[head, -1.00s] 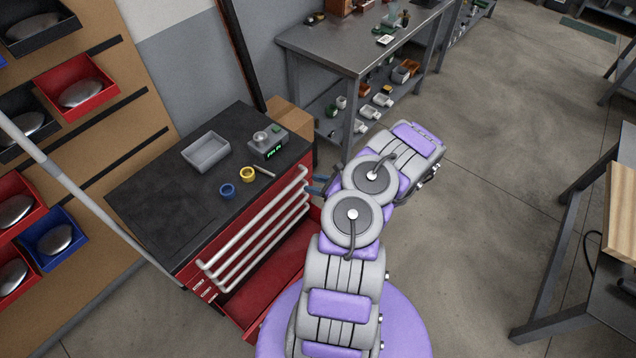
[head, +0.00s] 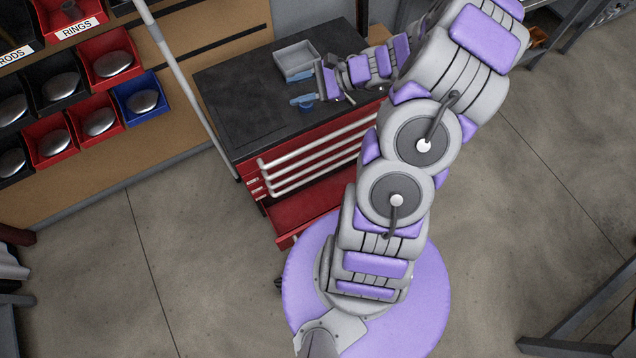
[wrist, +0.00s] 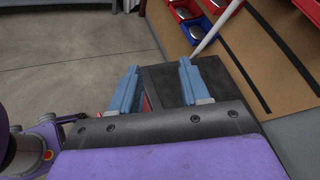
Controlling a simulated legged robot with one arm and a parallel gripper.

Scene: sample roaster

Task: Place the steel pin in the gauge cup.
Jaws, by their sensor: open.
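I cannot make out the steel pin in either current view. The gauge device with its small cup is not visible now; my arm covers that part of the cabinet top.
A grey open tray (head: 292,62) sits behind my gripper on the cabinet top (head: 245,105). The cabinet's left part is clear. A lower red drawer (head: 305,212) stands open. A slanted pale pole (head: 185,75) and a wall of bins (head: 100,122) are at left.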

